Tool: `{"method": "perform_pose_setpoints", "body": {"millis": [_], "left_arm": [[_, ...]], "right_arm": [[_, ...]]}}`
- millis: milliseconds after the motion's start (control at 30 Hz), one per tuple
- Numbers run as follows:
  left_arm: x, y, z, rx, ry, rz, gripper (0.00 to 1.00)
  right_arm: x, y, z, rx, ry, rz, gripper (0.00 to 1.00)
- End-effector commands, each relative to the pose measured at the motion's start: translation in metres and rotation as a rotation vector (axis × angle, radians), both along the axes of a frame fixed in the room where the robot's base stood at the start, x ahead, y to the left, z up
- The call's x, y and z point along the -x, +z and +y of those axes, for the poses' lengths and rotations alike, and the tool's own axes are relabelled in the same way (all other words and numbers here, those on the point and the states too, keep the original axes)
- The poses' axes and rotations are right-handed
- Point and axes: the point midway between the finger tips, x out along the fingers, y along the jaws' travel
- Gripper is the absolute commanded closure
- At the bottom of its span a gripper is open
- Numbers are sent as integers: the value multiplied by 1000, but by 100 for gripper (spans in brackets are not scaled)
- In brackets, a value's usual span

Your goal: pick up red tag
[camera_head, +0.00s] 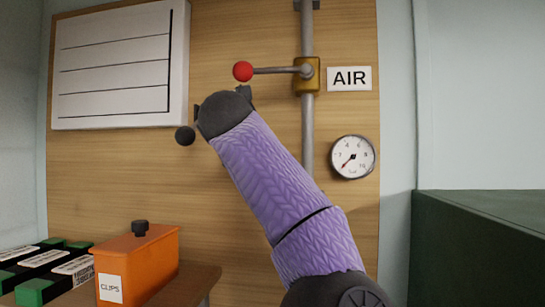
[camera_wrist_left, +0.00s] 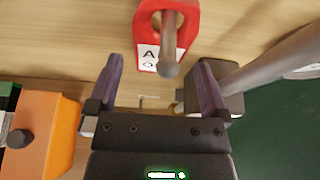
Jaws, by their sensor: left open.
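The red tag (camera_wrist_left: 188,32) is in the left wrist view at the top centre. It hangs around a grey peg (camera_wrist_left: 169,50) and carries a white label with dark letters, only partly visible. My left gripper (camera_wrist_left: 158,66) is open, its two fingers apart at the left and right below the tag, with nothing held between them. In the head view my purple-sleeved arm reaches up to the board, and the dark end of my left gripper (camera_head: 223,104) is there. The tag is not visible in the head view. My right gripper is in neither view.
An orange CLIPS box (camera_head: 150,262) stands at the lower left beside green and black packs (camera_head: 50,270). A grey vertical pipe (camera_head: 308,130) carries a valve lever with a red knob (camera_head: 243,71). A gauge (camera_head: 353,157) and dark green cabinet (camera_head: 470,240) are to the right.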

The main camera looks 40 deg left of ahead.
Motion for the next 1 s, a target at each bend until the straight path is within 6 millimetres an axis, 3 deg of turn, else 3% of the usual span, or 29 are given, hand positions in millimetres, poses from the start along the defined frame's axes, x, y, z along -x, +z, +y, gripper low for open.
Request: {"method": "perform_pose_setpoints", "body": {"millis": [33, 100, 333, 733, 1000], "left_arm": [[-8, 6, 4, 1, 1, 4, 0], [-14, 1, 7, 1, 0, 3, 0], [-16, -5, 9, -1, 0, 0, 0], [-16, -5, 8, -1, 0, 0, 83], [-16, -4, 8, -1, 0, 0, 84]], "right_arm": [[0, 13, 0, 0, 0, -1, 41], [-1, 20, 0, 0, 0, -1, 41], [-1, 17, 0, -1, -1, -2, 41], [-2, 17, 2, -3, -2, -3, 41], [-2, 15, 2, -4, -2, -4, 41]]}}
